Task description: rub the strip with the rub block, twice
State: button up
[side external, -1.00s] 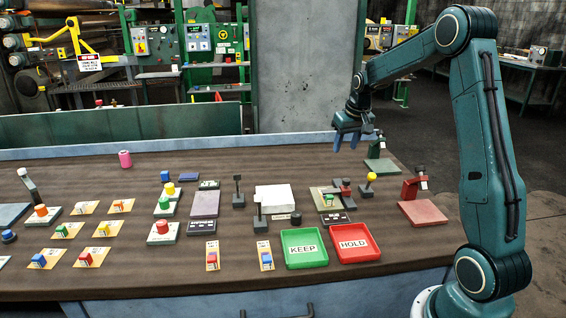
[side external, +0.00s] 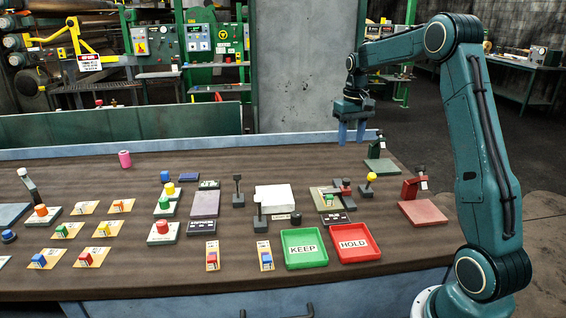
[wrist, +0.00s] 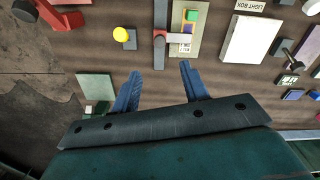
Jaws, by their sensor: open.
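My gripper (side external: 351,138) hangs above the far right part of the bench, its two blue fingers pointing down. In the wrist view its fingertips (wrist: 159,70) are apart with nothing between them. A tan plate (side external: 319,198) lies below and to the left of it in the side view, bearing a small green block (side external: 328,200); the plate also shows in the wrist view (wrist: 181,46). A red and grey piece (side external: 345,187) lies across this plate's edge. I cannot tell which pieces are the strip and the rub block.
A yellow-knobbed post (side external: 369,179) and a red stand on a pink plate (side external: 422,213) stand to the right. A green stand (side external: 381,166) is behind. The white light box (side external: 273,197) and green KEEP (side external: 303,262) and red HOLD (side external: 356,256) trays are nearby.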

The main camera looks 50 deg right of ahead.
aim_at(346, 180)
notch_tip(346, 180, down, 13)
jog(key=shift+f, duration=0.2)
dwell(0.5)
grip_shut()
